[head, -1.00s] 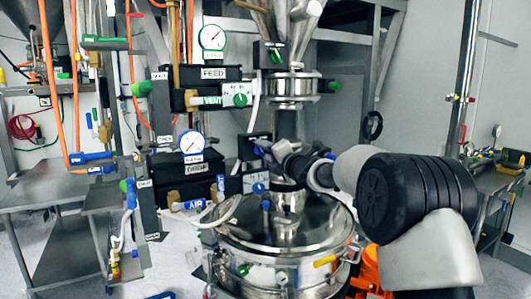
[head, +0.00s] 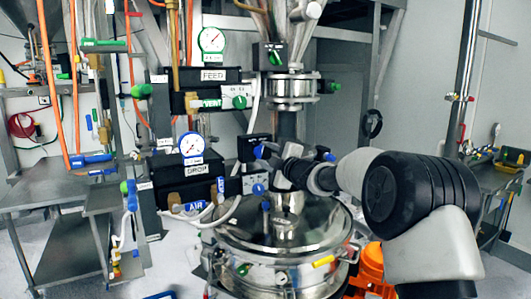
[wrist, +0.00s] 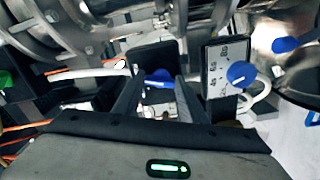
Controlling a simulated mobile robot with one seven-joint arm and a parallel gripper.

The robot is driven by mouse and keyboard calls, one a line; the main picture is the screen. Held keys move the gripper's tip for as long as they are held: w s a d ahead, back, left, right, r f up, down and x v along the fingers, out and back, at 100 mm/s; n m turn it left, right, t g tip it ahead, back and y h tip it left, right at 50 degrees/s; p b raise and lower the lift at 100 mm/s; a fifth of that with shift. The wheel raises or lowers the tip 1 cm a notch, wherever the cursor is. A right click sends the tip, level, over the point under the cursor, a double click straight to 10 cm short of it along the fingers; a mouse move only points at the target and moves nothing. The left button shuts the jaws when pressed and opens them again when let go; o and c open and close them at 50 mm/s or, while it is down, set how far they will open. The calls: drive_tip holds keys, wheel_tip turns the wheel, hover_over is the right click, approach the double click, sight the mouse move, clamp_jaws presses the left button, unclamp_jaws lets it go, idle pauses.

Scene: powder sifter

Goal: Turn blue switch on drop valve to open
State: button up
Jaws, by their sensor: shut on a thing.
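The blue switch (head: 260,151) sits on a black box (head: 250,147), the drop valve, on the pipe above the round steel sifter. In the wrist view the blue switch (wrist: 158,77) lies between the two dark fingers of my gripper (wrist: 157,84). In the head view my gripper (head: 271,158) reaches the switch from the right and is shut on it. The fingers partly hide the switch, and I cannot read its open or closed marks.
The DROP panel (head: 183,169) with its gauge (head: 192,144) stands left of the valve. A blue dial (wrist: 240,74) on a white plate is close right of my fingers in the wrist view. The steel sifter lid (head: 320,225) lies below my arm.

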drive_tip(key=shift+m, duration=1.1)
drive_tip(key=shift+f+p, duration=0.1)
drive_tip(key=shift+p, duration=0.2)
drive_tip(key=o, duration=1.1)
drive_tip(key=shift+d, duration=0.1)
drive_tip(key=shift+c, duration=0.2)
drive_tip(key=b+v, duration=0.3)
drive_tip(key=v, duration=1.4)
drive_tip(key=shift+s+b, duration=0.2)
drive_tip(key=shift+b, duration=0.15)
drive_tip(key=shift+d, duration=0.2)
